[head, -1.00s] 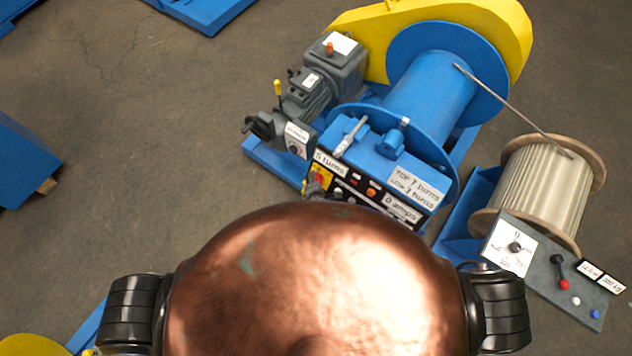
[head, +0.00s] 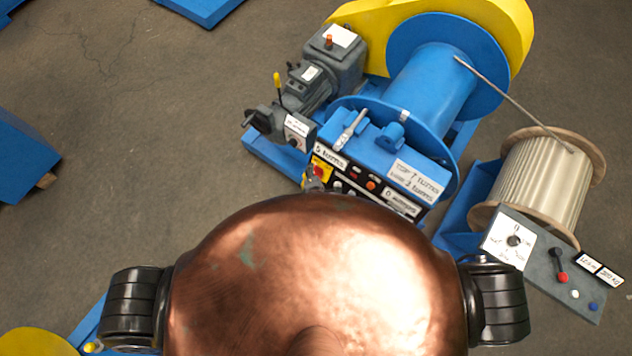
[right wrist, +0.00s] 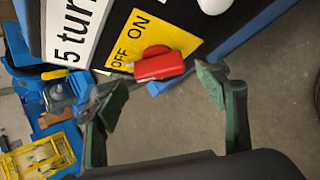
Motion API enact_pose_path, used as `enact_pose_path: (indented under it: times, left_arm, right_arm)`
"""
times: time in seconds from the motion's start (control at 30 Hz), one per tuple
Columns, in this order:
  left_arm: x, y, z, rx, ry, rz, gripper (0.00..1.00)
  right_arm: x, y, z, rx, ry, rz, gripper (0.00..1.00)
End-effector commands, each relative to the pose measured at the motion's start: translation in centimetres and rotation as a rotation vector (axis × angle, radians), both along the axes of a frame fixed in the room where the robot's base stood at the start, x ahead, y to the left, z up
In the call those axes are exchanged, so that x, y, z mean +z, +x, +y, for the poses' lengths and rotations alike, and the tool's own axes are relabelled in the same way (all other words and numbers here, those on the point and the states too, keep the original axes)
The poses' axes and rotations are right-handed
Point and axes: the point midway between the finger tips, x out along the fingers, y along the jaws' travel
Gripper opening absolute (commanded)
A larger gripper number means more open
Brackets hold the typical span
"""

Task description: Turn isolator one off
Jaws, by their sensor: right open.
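A red rotary isolator handle (right wrist: 160,66) sits on a yellow plate (right wrist: 176,35) marked OFF and ON, on a black panel. The same yellow plate shows small in the head view (head: 321,168), at the left end of the blue winch's control panel. No number for the isolator is readable. My right gripper (right wrist: 160,93) is open, its two green-padded fingers on either side of the red handle in the right wrist view. I cannot tell whether they touch it. In the head view my copper-coloured body hides most of this arm. My left gripper is not in view.
The panel carries a "5 turns" label (right wrist: 72,35) and a white knob (right wrist: 214,4) beside the plate. A blue winch drum (head: 432,85) with a yellow guard (head: 510,25) stands behind. A rope reel (head: 540,185) and grey control box (head: 550,270) stand to the right.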

Motion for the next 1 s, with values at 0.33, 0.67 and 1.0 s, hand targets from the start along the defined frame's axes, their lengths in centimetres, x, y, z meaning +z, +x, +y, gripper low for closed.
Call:
enact_pose_path:
  times: [0.33, 0.67, 1.0]
  left_arm:
    - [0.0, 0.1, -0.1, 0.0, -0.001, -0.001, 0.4]
    - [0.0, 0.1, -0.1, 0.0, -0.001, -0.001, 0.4]
    - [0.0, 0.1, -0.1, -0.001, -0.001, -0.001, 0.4]
  right_arm:
    - [4.4, -4.2, -0.2, -0.002, 0.002, 0.001, 0.65]
    - [7.3, -6.8, -0.2, -0.001, -0.001, 0.001, 0.65]
    - [7.6, -7.0, -0.2, 0.0, -0.002, 0.001, 0.65]
